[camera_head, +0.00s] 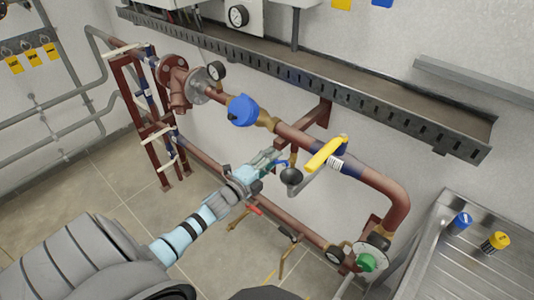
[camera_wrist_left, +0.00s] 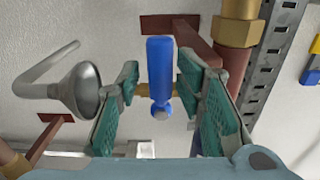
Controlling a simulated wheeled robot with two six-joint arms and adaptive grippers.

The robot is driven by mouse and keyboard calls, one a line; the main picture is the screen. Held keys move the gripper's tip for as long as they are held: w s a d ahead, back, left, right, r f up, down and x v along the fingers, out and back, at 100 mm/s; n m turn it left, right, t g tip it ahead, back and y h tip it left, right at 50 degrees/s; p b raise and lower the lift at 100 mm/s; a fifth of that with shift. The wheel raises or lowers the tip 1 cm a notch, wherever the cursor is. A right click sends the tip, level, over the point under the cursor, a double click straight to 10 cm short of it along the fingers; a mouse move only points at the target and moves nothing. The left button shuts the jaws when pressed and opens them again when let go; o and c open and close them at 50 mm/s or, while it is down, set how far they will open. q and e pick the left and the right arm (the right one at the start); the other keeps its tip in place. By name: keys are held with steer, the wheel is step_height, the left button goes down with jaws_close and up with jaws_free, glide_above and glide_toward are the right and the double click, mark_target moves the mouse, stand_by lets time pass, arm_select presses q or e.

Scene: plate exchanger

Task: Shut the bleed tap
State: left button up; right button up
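The bleed tap has a blue lever (camera_wrist_left: 160,65) on a small brass body. In the left wrist view the lever stands upright in the picture, between the two green finger pads. In the head view only a bit of the blue lever (camera_head: 282,163) shows at the fingertips. My left gripper (camera_head: 272,161) reaches up to it from the lower left. It is open in the left wrist view (camera_wrist_left: 158,88), with a visible gap between each pad and the lever. My right gripper is not in view.
A grey funnel (camera_wrist_left: 78,90) on a bent pipe sits close to the left finger. A yellow lever (camera_head: 325,154) and the main red pipe (camera_head: 372,180) are just right of the gripper. A blue-capped fitting (camera_head: 242,110) is above.

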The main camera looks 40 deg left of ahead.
arm_select(q)
steer(key=s, duration=0.7)
steer(key=shift+s+a, duration=0.2)
steer(key=shift+s, duration=0.05)
